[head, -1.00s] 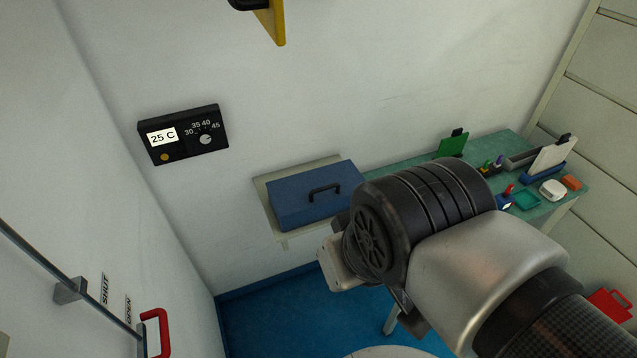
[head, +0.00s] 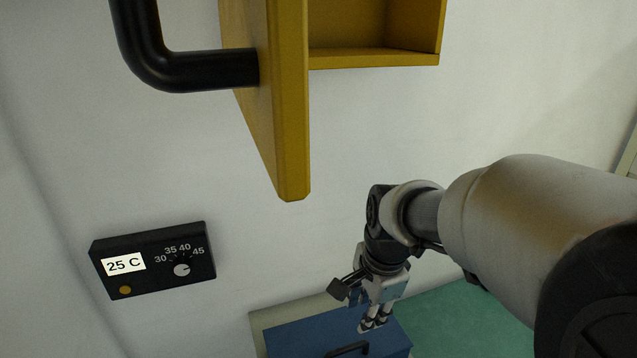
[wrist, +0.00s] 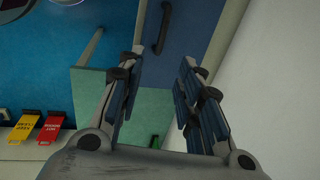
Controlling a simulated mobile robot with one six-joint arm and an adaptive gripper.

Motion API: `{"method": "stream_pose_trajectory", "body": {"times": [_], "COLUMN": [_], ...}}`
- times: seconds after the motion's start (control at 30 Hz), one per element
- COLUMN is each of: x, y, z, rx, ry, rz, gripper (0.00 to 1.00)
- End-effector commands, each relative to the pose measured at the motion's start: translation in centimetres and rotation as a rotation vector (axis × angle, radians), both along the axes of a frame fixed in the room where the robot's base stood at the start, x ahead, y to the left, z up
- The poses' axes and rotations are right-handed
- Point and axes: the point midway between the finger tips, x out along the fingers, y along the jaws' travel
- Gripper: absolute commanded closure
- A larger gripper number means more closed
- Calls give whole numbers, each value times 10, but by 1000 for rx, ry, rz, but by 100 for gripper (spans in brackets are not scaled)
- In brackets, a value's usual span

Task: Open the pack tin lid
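The pack tin is a blue box with a flat lid (head: 305,336) and a dark bar handle (head: 348,350), low in the head view, partly cut off by the bottom edge. The lid looks shut. In the wrist view the blue lid (wrist: 190,40) lies beyond the fingers, with its handle (wrist: 164,28) near the top centre. My gripper (head: 373,325) hangs over the lid, to the right of the handle in the head view. In the wrist view my gripper (wrist: 158,75) has its fingers apart with nothing between them. The fingers appear clear of the handle.
A yellow cabinet with an open door (head: 285,110) and black handle (head: 205,70) hangs above. A black thermostat (head: 155,260) reading 25 C is on the left wall. A green bench top (head: 460,310) lies right of the tin. Red (wrist: 52,128) and yellow tags (wrist: 24,126) show in the wrist view.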

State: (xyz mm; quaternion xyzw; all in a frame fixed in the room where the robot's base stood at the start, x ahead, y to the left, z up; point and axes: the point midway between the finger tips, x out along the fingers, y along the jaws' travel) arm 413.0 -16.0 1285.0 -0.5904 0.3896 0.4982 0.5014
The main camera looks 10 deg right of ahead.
Motion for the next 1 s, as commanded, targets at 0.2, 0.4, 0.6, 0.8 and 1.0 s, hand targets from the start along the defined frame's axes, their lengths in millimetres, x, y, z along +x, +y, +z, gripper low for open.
{"method": "stream_pose_trajectory", "body": {"times": [0.2,0.4,0.6,0.8,1.0], "x": [5,13,21,29,34], "y": [1,3,5,6,7], "z": [-25,-68,-112,-147,-166], "rx": [3,3,2,2,2], "ry": [7,8,7,5,2], "rz": [-8,-6,-5,-4,-6], "gripper": [67,67,67,67,67]}}
